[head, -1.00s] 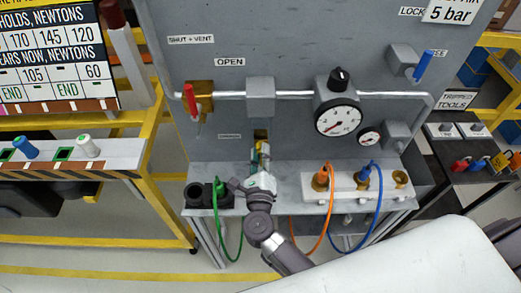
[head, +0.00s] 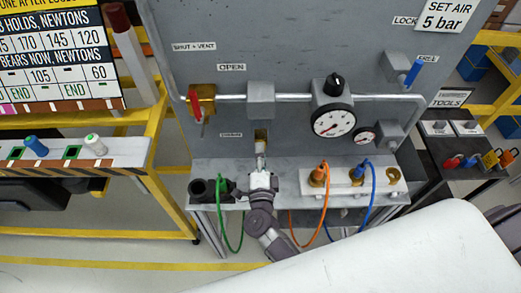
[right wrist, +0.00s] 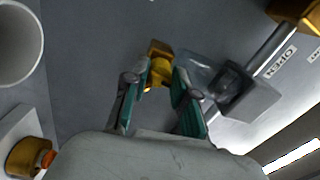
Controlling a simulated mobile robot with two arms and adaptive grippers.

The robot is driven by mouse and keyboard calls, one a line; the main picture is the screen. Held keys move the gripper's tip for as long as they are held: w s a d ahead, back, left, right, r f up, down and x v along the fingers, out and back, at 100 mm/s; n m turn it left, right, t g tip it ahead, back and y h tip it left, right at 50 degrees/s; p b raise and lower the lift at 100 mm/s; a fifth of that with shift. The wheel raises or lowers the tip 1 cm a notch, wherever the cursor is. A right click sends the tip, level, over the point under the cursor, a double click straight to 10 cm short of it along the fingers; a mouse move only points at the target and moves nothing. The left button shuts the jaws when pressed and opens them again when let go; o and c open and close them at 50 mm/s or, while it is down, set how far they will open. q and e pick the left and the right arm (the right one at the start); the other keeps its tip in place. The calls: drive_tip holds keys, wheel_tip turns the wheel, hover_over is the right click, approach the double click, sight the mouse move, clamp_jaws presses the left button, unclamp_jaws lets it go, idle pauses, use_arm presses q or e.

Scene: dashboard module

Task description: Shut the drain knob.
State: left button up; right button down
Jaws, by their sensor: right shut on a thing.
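The drain knob (right wrist: 160,70) is a small brass-yellow piece under the grey block on the panel. In the head view the brass drain (head: 261,134) shows just above my right gripper (head: 260,150). In the right wrist view my right gripper (right wrist: 158,85) has its two green-padded fingers on either side of the knob, shut on it. The gripper reaches up from below. The fingers hide part of the knob, and its turn position cannot be told. My left gripper is not in view.
A red-handled brass valve (head: 201,104) sits at the pipe's left end. A pressure gauge (head: 334,122) is to the right. Green (head: 226,235), orange (head: 307,238) and blue (head: 372,200) hoses hang close to my right arm. The shelf (head: 290,174) lies below the panel.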

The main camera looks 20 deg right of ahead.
drive_tip(key=shift+f+n+p, duration=0.1)
drive_tip(key=shift+n+p, duration=0.2)
drive_tip(key=shift+n, duration=0.5)
drive_tip(key=c, duration=0.9)
unclamp_jaws()
drive_tip(key=v, duration=1.2)
drive_tip(key=shift+f, duration=0.1)
